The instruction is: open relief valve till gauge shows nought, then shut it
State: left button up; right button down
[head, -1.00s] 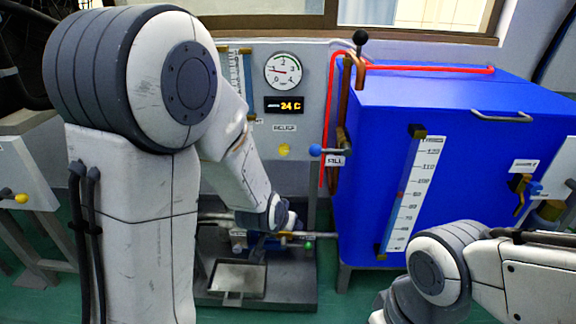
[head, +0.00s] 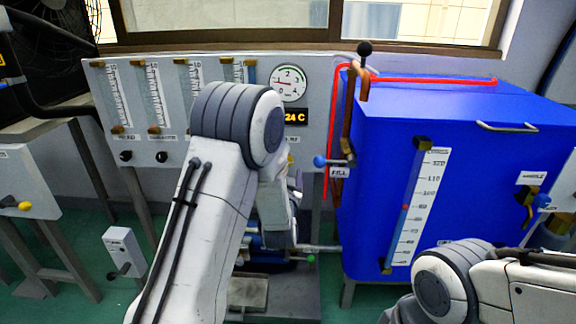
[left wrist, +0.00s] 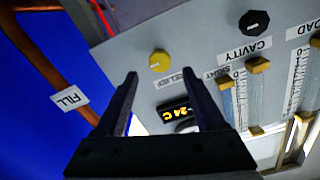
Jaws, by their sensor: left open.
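The relief valve is a yellow knob (left wrist: 159,61) on the grey panel, with its RELIEF label (left wrist: 170,81) beside it. In the head view the knob (head: 290,160) shows only partly past my left arm. The round white gauge (head: 289,83) is above the digital display; its needle lies to the left, but its exact reading is too small to tell. My left gripper (left wrist: 159,77) is open and empty, its fingers pointing at the panel with the knob in line between the tips. They look apart from it. My left fingers are hidden in the head view. My right gripper is out of view.
The 24 C display (head: 295,117) sits under the gauge. A black CAVITY knob (left wrist: 254,23) is beside the relief knob. My right arm is at the lower right.

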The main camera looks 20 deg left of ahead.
pick_arm(q)
jog(key=b+x, duration=0.1)
jog(key=x, duration=0.4)
jog(key=shift+w, duration=0.1)
grip_shut()
